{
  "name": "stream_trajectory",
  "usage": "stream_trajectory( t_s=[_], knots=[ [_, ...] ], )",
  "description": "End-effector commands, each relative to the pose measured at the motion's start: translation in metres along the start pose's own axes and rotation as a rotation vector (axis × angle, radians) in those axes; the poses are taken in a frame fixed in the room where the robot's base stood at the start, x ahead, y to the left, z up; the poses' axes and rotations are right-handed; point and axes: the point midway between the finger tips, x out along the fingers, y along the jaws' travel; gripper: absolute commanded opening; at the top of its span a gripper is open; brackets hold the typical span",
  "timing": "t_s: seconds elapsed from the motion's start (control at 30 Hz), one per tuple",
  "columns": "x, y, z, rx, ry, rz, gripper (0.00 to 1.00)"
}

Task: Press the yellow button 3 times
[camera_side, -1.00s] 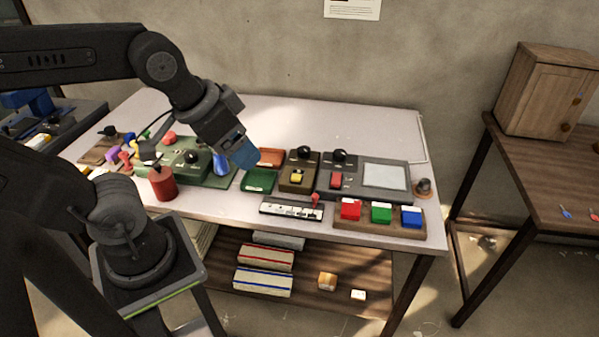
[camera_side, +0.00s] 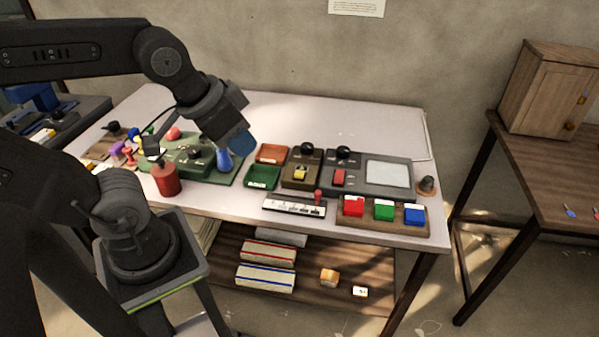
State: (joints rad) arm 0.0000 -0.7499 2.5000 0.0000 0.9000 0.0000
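My gripper (camera_side: 240,150) has blue fingertips pointing down. In the picture it is up and to the left of the yellow button, apart from it, above the table. From this angle I cannot see any gap between the fingers, and nothing shows held in them.
A red switch (camera_side: 339,177) and a grey screen panel (camera_side: 388,173) are right of the button. Red (camera_side: 353,206), green (camera_side: 384,210) and blue (camera_side: 414,215) blocks stand at the front right.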

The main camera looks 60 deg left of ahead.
Motion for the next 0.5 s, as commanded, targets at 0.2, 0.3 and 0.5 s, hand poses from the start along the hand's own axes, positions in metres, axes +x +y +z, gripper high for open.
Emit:
stream_trajectory(
  t_s=[0.2, 0.3, 0.5],
  knots=[
    [0.0000, 0.0000, 0.0000, 0.000, 0.000, 0.000, 0.00],
    [0.0000, 0.0000, 0.0000, 0.000, 0.000, 0.000, 0.00],
    [0.0000, 0.0000, 0.0000, 0.000, 0.000, 0.000, 0.00]
  ],
)
